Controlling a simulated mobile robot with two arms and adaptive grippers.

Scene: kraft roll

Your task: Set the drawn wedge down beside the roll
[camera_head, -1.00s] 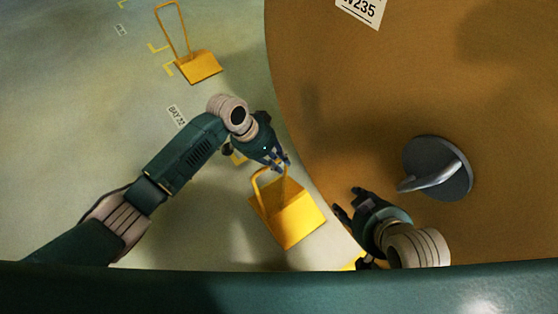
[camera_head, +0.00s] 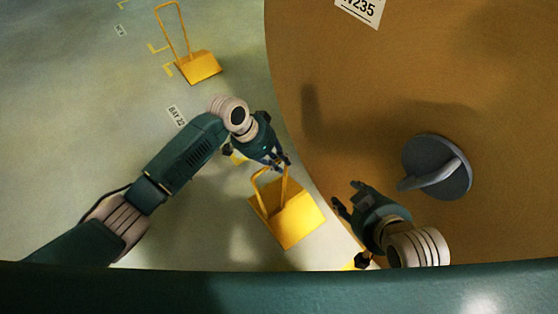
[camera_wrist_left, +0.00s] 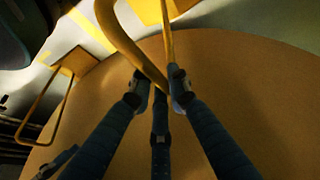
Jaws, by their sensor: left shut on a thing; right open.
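My left gripper (camera_head: 279,161) is shut on the looped handle of a yellow wedge (camera_head: 290,217). The wedge is just left of the large brown roll (camera_head: 400,85); I cannot tell whether it touches the floor. In the left wrist view the handle (camera_wrist_left: 125,42) passes between the fingers (camera_wrist_left: 158,92), with the roll (camera_wrist_left: 250,75) behind. My right gripper (camera_head: 347,197) is open and empty in front of the roll's face, right of the wedge. A second yellow wedge (camera_head: 198,67) with an upright handle stands on the floor at upper left.
A grey disc with a bar (camera_head: 437,167) sits on the roll's face. Yellow floor marks and a bay label (camera_head: 177,116) lie at left. A small yellow piece (camera_head: 355,263) shows beside my right arm, mostly hidden. The floor (camera_head: 70,110) at left is clear.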

